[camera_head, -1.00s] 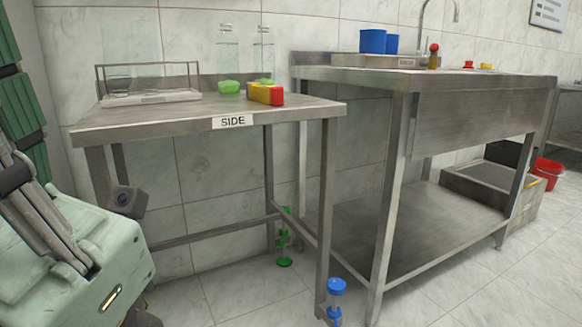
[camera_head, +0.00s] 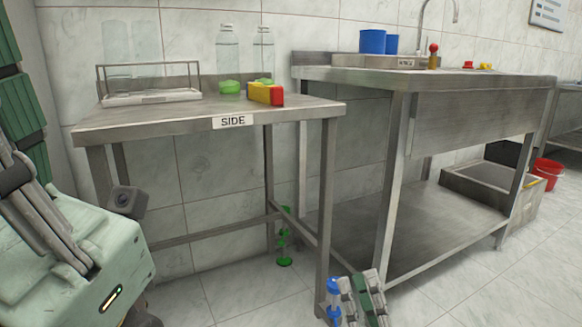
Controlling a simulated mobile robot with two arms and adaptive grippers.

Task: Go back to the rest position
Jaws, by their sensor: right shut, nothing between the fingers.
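My right gripper (camera_head: 361,283) shows at the bottom edge, right of centre, in front of the bigger bench's near leg. Its grey and green fingers point up and are shut, with nothing seen held. It is low, beneath the level of the tabletops, and overlaps a blue item (camera_head: 333,290) that stands low by the table leg. My left gripper is not in view.
The side table (camera_head: 190,118) bears a wire rack (camera_head: 150,98), clear bottles (camera_head: 228,50), green caps (camera_head: 229,87) and a red and yellow block (camera_head: 265,94). The bigger steel bench (camera_head: 480,105) bears blue cups (camera_head: 373,41). A red bucket (camera_head: 547,172) stands far right.

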